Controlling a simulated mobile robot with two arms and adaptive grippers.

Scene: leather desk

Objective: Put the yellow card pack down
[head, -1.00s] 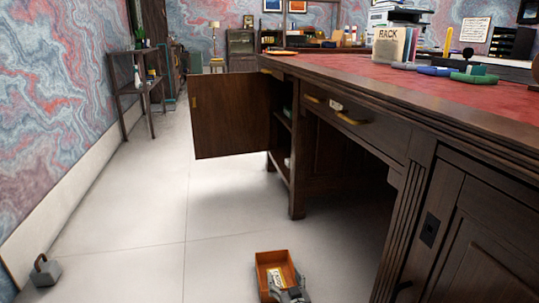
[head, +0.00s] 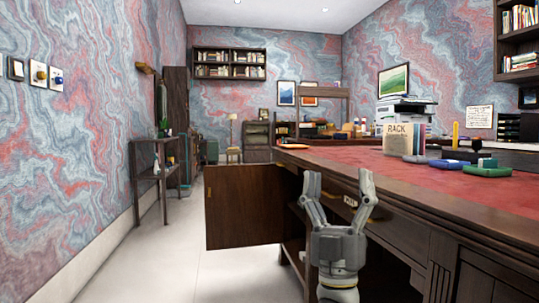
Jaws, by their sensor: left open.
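My left gripper (head: 340,178) stands upright at the desk's front edge, its two grey fingers spread and nothing between them. I cannot make out a yellow card pack in the head view. A thin upright yellow thing (head: 455,134) stands at the back of the desk, but I cannot tell what it is. The desk (head: 345,163) has a red leather top and a dark wood frame. My right gripper is not in view.
A cabinet door (head: 243,206) of the desk hangs open to the left of my gripper. A box marked RACK (head: 398,139) and a green pad (head: 487,171) are on the desk top. A side table (head: 147,142) stands by the left wall. The pale floor between is clear.

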